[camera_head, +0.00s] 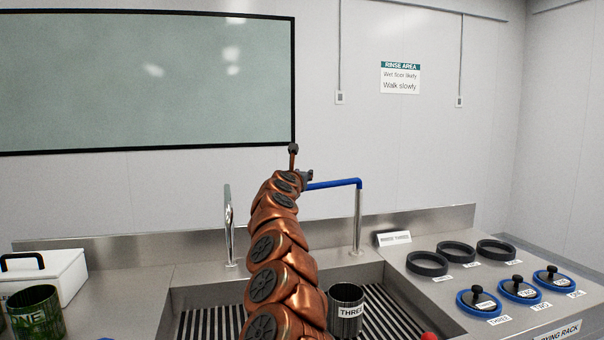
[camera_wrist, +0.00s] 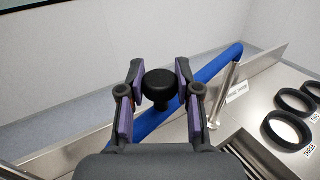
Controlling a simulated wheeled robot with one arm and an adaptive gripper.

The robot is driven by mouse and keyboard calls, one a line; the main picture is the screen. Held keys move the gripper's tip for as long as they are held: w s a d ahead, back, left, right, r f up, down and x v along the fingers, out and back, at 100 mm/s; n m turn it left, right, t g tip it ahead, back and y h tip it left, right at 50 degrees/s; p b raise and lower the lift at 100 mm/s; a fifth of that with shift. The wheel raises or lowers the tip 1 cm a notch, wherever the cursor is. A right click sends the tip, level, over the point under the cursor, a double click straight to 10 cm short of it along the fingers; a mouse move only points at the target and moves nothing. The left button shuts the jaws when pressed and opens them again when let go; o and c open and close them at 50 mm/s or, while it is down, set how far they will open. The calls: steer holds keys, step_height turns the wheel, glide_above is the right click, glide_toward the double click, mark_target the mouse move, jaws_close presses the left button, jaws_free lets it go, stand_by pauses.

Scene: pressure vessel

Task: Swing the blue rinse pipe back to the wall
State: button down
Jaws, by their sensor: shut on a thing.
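The blue rinse pipe (camera_head: 335,184) sits on top of a steel post (camera_head: 357,222) at the back of the sink. It points left from the post, roughly along the back of the sink. In the wrist view the blue pipe (camera_wrist: 216,68) runs from lower left to upper right under my fingers. My gripper (camera_head: 306,176) is at the pipe's left end. In the wrist view my gripper (camera_wrist: 159,80) has its two purple-padded fingers on either side of a black knob (camera_wrist: 160,88) on the pipe, shut on it. My arm hides part of the sink.
A metal can marked THREE (camera_head: 346,310) stands in the slatted sink (camera_head: 385,318). A steel tap (camera_head: 229,225) rises left of my arm. Black rings (camera_head: 427,264) and blue lids (camera_head: 478,302) lie on the right counter. A white box (camera_head: 45,275) is at left.

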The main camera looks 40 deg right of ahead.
steer(key=shift+w, duration=0.15)
stand_by(0.3)
steer(key=c, duration=0.8)
jaws_free()
steer(key=shift+r, duration=0.1)
